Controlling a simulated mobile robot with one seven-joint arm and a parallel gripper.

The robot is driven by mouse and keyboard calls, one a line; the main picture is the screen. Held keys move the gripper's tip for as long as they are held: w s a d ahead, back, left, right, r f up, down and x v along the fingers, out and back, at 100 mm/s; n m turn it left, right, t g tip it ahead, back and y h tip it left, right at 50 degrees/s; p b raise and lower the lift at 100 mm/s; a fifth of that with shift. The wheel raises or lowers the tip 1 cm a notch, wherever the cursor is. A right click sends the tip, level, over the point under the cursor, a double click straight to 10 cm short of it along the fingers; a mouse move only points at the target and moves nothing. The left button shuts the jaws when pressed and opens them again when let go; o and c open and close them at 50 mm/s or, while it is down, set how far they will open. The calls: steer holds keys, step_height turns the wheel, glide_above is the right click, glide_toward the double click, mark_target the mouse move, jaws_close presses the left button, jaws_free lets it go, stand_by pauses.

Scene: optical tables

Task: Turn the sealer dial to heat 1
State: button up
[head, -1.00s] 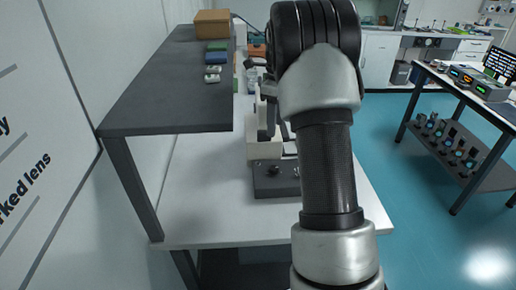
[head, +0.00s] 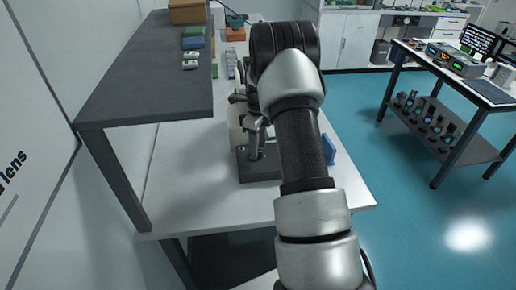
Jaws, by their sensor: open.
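The sealer (head: 258,172) stands on the white table, left of my arm. It has a dark grey base and a cream body behind, largely covered by my arm. My gripper (head: 255,153) points down over the front part of the base, at the place of the dark dial. Its fingers look small and close to the dial, and the jaws are open. The dial is mostly hidden by the fingers, so its setting cannot be read. I cannot tell whether the fingers touch it or are around it.
A dark raised shelf (head: 140,95) runs along the left, close to the gripper. A blue object (head: 328,150) shows right of my arm. The white table's front (head: 210,205) is clear. A side table (head: 455,75) with instruments stands at the right.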

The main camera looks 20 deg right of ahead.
steer(key=shift+f, duration=0.8)
steer(key=c, duration=1.1)
steer(key=shift+o, duration=0.2)
